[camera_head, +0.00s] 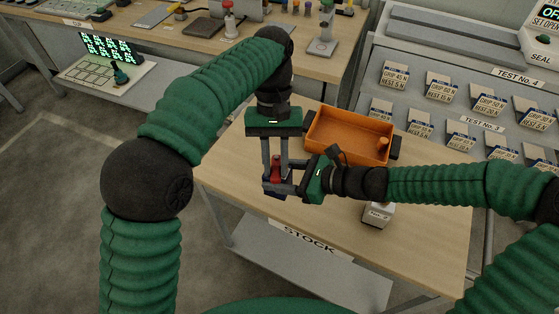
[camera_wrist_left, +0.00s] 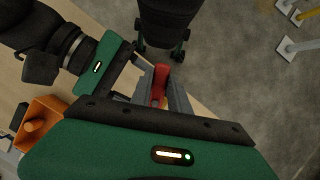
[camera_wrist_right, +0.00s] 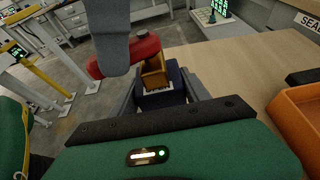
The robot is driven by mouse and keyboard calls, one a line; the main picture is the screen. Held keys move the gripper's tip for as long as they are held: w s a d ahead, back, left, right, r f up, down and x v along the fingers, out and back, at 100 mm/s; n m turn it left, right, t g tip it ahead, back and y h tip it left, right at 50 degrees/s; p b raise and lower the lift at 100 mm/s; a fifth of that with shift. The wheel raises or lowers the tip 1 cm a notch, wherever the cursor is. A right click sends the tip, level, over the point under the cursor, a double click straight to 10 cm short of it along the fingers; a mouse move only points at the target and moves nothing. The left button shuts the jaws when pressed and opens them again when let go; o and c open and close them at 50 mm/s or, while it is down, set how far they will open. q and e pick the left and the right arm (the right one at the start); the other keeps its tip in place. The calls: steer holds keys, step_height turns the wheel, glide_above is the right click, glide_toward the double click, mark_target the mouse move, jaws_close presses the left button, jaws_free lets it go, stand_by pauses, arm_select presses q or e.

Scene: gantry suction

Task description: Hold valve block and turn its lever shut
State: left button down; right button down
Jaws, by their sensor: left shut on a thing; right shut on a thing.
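The valve block, dark blue with a brass stem (camera_wrist_right: 154,74) and a pale label, sits between the fingers of my right gripper (camera_wrist_right: 165,95), which is shut on its body (camera_wrist_right: 160,98). In the head view the block (camera_head: 274,193) is near the table's left front edge, partly hidden by fingers. Its red lever (camera_head: 276,168) is on top; it also shows in the left wrist view (camera_wrist_left: 160,82) and lies across the stem in the right wrist view (camera_wrist_right: 145,48). My left gripper (camera_head: 275,185) comes from above and is shut on the red lever.
An orange bin (camera_head: 348,137) stands on the table behind my right gripper. A small white labelled box (camera_head: 378,214) is on the table below my right wrist. The wooden table (camera_head: 325,215) is bare around its front right. A grey rack with labelled cards (camera_head: 440,85) stands at the right.

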arm_select(q)
steer(key=shift+w+a+m+y, duration=0.1)
steer(key=shift+a+m+y, duration=0.35)
steer(key=shift+m, duration=0.55)
steer(key=shift+a+m+y, duration=0.35)
steer(key=shift+a+m, duration=0.05)
steer(key=shift+m, duration=0.6)
arm_select(e)
steer(key=shift+w+d, duration=0.3)
steer(key=shift+d, duration=0.05)
arm_select(q)
steer(key=shift+a, duration=0.1)
steer(key=c, duration=1.2)
jaws_free()
steer(key=shift+c, duration=0.2)
arm_select(e)
steer(key=shift+s+a, duration=0.15)
arm_select(q)
steer(key=shift+d, duration=0.25)
arm_select(e)
steer(key=shift+a, duration=0.1)
